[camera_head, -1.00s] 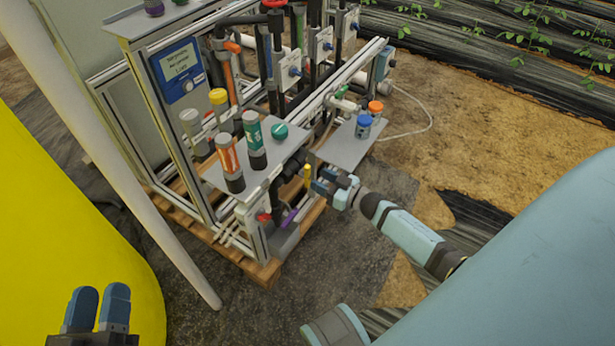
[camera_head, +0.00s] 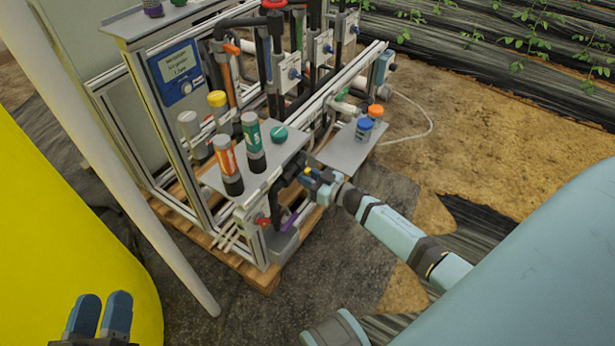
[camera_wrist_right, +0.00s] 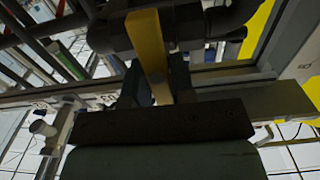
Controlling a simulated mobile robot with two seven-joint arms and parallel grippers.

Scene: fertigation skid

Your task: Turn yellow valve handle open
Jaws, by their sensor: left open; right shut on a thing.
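The yellow valve handle (camera_wrist_right: 147,45) is a flat bar running down from dark pipework in the right wrist view. Its lower end is between the fingers of my right gripper (camera_wrist_right: 158,88), which is shut on it. In the head view only a small part of the yellow handle (camera_head: 308,171) shows, at the skid's front end beside my right gripper (camera_head: 314,178); the rest is hidden by the fingers. My left gripper (camera_head: 100,315) is open and empty at the lower left, far from the skid.
A grey shelf (camera_head: 215,178) with several capped bottles stands just left of the valve. A smaller grey shelf (camera_head: 345,150) with blue- and orange-capped bottles is behind my right gripper. A red handle (camera_head: 262,221) and a purple handle (camera_head: 289,222) sit lower. A pale post (camera_head: 150,220) stands left.

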